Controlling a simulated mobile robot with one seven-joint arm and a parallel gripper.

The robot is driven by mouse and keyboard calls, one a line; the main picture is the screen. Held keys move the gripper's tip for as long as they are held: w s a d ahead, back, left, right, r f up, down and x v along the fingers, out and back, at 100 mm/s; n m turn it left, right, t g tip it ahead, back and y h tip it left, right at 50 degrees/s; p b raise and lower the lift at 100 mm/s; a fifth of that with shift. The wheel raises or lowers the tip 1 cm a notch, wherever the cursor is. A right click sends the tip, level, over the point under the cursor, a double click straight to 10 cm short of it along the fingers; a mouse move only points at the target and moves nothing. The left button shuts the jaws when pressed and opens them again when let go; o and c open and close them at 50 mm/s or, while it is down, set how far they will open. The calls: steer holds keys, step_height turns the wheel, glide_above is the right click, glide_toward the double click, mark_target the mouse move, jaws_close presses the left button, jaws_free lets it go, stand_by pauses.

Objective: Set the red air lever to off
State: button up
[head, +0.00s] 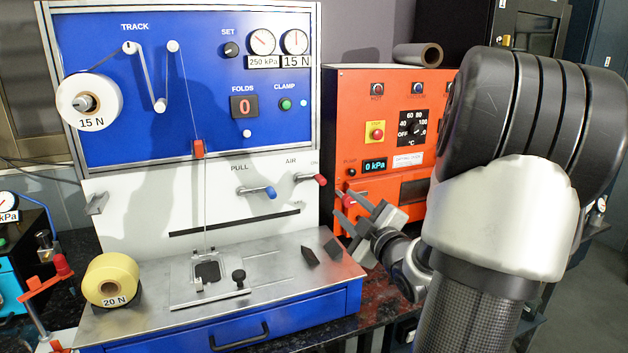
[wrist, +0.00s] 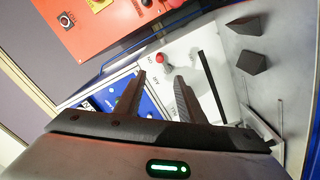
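The air lever has a red knob (head: 320,180) on a metal arm and sits on the white panel below the blue board. Its arm points right, beside the ON mark. The red knob also shows in the wrist view (wrist: 160,58), just beyond the fingertips and about centred between them. My gripper (head: 345,203) is to the right of and slightly below the knob in the head view, apart from it. In the wrist view my gripper (wrist: 160,80) is open with nothing between its two dark fingers.
A blue-knobbed PULL lever (head: 270,192) is left of the air lever. An orange control box (head: 360,100) stands close behind and right of my gripper. Two dark blocks (head: 309,256) lie on the metal bench top (head: 130,325) below. A yellow roll (head: 112,280) sits at left.

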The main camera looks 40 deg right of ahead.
mark_target(323, 182)
steer(key=x, duration=1.7)
steer(key=shift+d, duration=0.1)
steer(key=shift+w+r, duration=0.1)
jaws_close()
